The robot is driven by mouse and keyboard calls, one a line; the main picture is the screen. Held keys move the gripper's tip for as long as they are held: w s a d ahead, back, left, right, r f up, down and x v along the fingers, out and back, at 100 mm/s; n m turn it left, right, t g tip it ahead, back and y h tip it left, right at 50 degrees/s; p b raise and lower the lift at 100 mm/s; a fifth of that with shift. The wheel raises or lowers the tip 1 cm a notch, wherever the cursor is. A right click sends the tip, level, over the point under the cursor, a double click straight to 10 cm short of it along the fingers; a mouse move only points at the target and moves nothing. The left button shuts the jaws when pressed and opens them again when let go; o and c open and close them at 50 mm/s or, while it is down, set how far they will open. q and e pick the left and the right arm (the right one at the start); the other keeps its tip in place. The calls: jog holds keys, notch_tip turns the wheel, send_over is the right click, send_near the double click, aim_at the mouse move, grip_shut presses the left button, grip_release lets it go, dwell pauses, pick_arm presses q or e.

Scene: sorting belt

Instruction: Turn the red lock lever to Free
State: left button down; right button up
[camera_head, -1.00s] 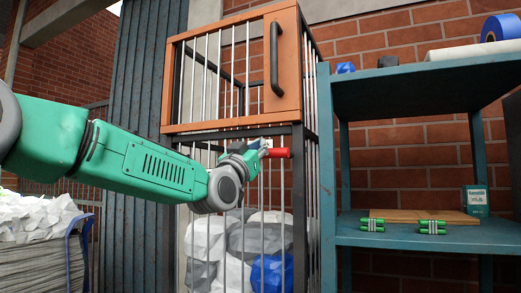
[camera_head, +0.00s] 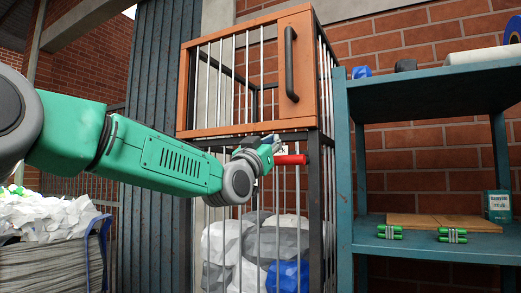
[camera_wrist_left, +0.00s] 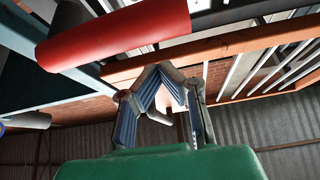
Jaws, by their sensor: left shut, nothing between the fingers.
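The red lock lever (camera_head: 290,159) sticks out level from the cage front, just below the orange door (camera_head: 247,125). My left gripper (camera_head: 275,143) is at the lever's left end, with its fingers shut and nothing between them. In the left wrist view the lever (camera_wrist_left: 115,35) is a large red cylinder above and left of the closed fingertips (camera_wrist_left: 160,72). A gap shows between them there; in the head view they overlap, so contact is unclear. The label marking Free is not readable. My right gripper is not in view.
The barred cage holds white, grey and blue bags (camera_head: 287,275). A teal shelf (camera_head: 430,250) with green cylinder bundles (camera_head: 452,235) stands close on the right. A heap of white scrap (camera_head: 45,215) is at the left.

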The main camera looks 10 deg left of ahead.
pick_arm(q)
jog(key=b+v, duration=0.3)
jog(key=v, duration=0.7)
jog(key=shift+s+d+r, duration=0.2)
jog(key=shift+s+r, duration=0.1)
jog(key=shift+r, duration=0.05)
jog(key=shift+d, duration=0.15)
